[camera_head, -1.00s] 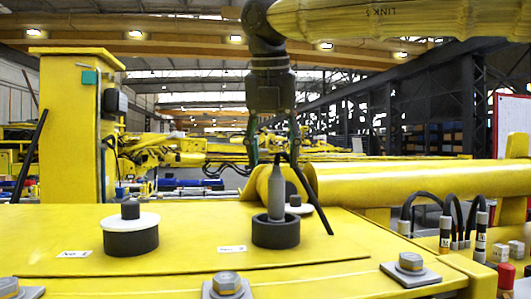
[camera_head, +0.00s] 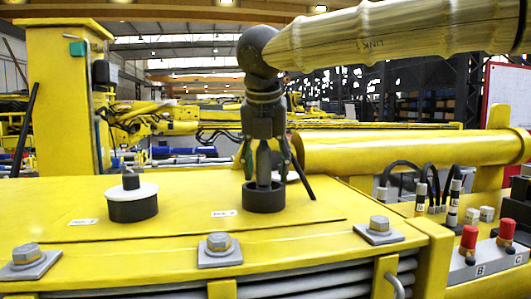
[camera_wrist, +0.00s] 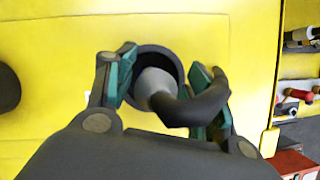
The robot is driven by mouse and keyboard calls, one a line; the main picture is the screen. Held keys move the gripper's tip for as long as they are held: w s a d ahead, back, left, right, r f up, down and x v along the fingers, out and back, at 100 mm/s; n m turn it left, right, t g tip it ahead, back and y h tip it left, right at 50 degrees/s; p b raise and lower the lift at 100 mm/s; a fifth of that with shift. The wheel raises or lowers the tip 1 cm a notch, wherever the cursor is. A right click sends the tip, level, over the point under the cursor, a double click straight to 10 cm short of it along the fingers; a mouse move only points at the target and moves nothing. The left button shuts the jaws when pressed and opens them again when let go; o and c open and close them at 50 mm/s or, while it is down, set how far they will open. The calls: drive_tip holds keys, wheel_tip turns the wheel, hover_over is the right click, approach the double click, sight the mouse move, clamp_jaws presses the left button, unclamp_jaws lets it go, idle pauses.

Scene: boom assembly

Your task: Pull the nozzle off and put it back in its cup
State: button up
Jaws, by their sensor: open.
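The grey tapered nozzle (camera_head: 263,165) stands upright in a dark round cup (camera_head: 264,200) on the yellow deck. My gripper (camera_head: 265,172) points down over it, with one open finger on each side of the nozzle. In the wrist view the nozzle (camera_wrist: 153,84) shows between the green-padded fingers of my gripper (camera_wrist: 162,76), inside the cup's dark rim (camera_wrist: 160,50). A curved black part crosses in front of the nozzle there and hides some of it. I cannot tell whether either finger touches the nozzle.
A dark cup with a white disc and black knob (camera_head: 132,203) stands to the left on the deck (camera_head: 180,215). A yellow post (camera_head: 60,110) rises behind it. A yellow cylinder (camera_head: 400,150) lies behind right. Bolts line the front edge; hoses and red-capped fittings (camera_head: 468,240) are at right.

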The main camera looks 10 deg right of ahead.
drive_tip(key=shift+w+f, duration=0.35)
drive_tip(key=shift+w, duration=0.2)
drive_tip(key=shift+w+f, duration=0.3)
drive_tip(key=shift+w, duration=0.2)
drive_tip(key=shift+s+r, duration=0.25)
drive_tip(key=shift+s, duration=0.3)
drive_tip(key=c, duration=0.8)
drive_tip(key=shift+w, duration=0.1)
clamp_jaws()
drive_tip(key=shift+w+r, duration=0.1)
drive_tip(key=shift+r, duration=0.2)
drive_tip(key=shift+r+p, duration=1.75)
drive_tip(key=shift+r, duration=0.4)
